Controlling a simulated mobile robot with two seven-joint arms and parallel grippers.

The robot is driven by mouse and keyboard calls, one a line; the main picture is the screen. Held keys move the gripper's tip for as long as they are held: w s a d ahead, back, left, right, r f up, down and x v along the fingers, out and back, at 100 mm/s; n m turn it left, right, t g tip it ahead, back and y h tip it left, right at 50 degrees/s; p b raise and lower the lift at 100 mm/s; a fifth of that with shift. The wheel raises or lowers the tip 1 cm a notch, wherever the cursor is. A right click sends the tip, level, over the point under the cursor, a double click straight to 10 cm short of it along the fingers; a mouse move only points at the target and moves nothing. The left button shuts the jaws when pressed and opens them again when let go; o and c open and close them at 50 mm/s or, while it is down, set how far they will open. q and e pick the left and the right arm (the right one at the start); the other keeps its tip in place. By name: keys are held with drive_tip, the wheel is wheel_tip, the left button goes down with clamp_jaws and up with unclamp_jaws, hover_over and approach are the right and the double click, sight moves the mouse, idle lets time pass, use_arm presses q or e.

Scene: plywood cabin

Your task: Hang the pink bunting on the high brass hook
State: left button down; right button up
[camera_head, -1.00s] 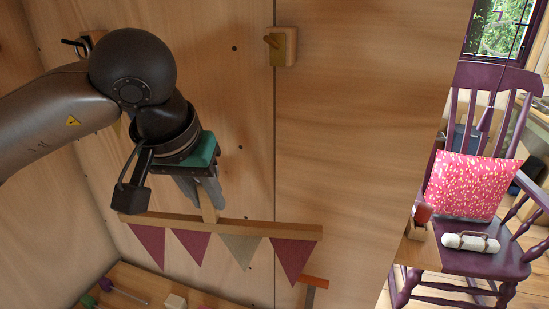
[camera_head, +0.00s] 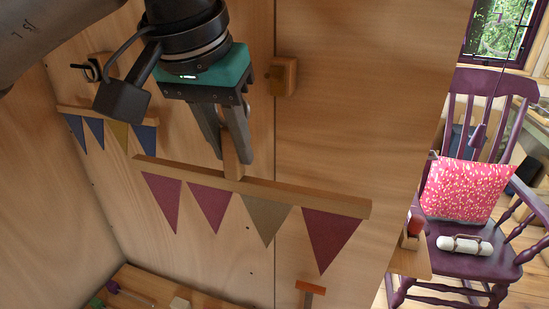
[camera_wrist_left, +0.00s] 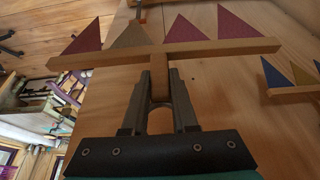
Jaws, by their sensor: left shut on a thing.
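My left gripper (camera_head: 229,146) is shut on the upright wooden tab (camera_head: 231,160) of the pink bunting (camera_head: 285,195). The bunting is a wooden bar with pink pennants and a tan one hanging from it, held in the air before the plywood wall. The left wrist view shows the bar (camera_wrist_left: 200,48) across the fingertips (camera_wrist_left: 161,85). My right gripper is not in view.
A blue and tan bunting (camera_head: 122,133) hangs on the wall at left, below a black hook (camera_head: 90,71). It also shows in the left wrist view (camera_wrist_left: 300,90). A shelf (camera_head: 150,285) with small items is below. A purple rocking chair (camera_head: 470,262) with a pink cushion stands right.

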use_arm(q)
drive_tip(key=w+d+p, duration=0.1)
drive_tip(key=w+p, duration=0.1)
drive_tip(key=w, duration=0.3)
drive_tip(key=w+d+p, duration=0.2)
drive_tip(key=w, duration=0.3)
drive_tip(key=w+d+f+p, duration=0.1)
drive_tip(key=w+d+p, duration=0.1)
drive_tip(key=w, duration=0.4)
drive_tip(key=shift+d+f, duration=0.1)
drive_tip(key=shift+f, duration=0.2)
drive_tip(key=c, duration=0.7)
unclamp_jaws()
